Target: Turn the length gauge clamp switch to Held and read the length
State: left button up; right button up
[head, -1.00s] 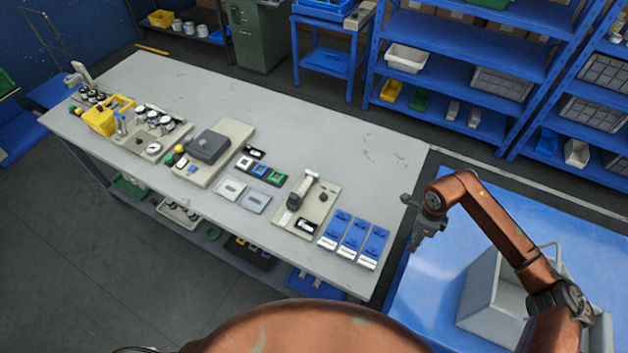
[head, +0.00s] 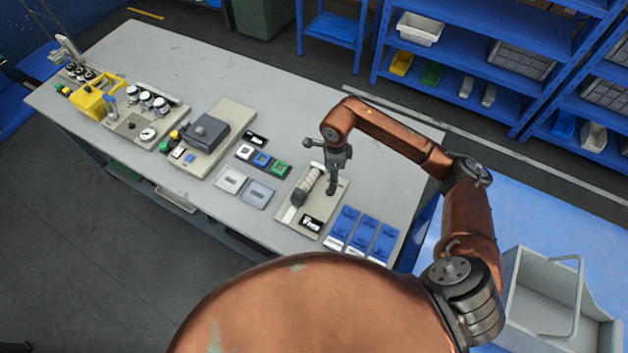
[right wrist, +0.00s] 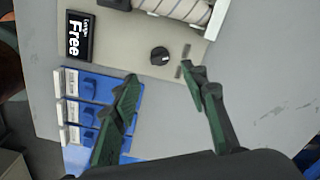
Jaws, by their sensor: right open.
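The length gauge is a beige plate (head: 290,215) with a pale roll (head: 307,186) and a small black display (head: 312,224). In the right wrist view the display (right wrist: 76,36) reads "Length Free". A black round clamp switch knob (right wrist: 160,56) with a white pointer mark sits on the plate (right wrist: 130,50). Two small grey marks lie to its right. My right gripper (right wrist: 160,75) is open and empty, its fingertips spread to either side of the knob in that view; contact cannot be told. In the head view my right gripper (head: 333,188) is over the plate and hides the knob. My left gripper is not in view.
Several blue trays (head: 362,238) lie right of the gauge. Flat grey plates (head: 243,187) and a grey boxed device (head: 206,131) stand to its left. A yellow container (head: 92,103) is at the far left. The table behind the gauge is clear.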

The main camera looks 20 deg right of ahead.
notch_tip(320, 180, down, 8)
jog(key=shift+r, duration=0.25)
jog(key=shift+c, duration=0.5)
grip_shut()
jog(key=shift+m, duration=0.4)
jog(key=m, duration=0.5)
jog(key=shift+r, duration=0.1)
jog(key=m+p, duration=0.1)
jog(key=m, duration=0.5)
jog(key=shift+w, duration=0.1)
dwell(0.5)
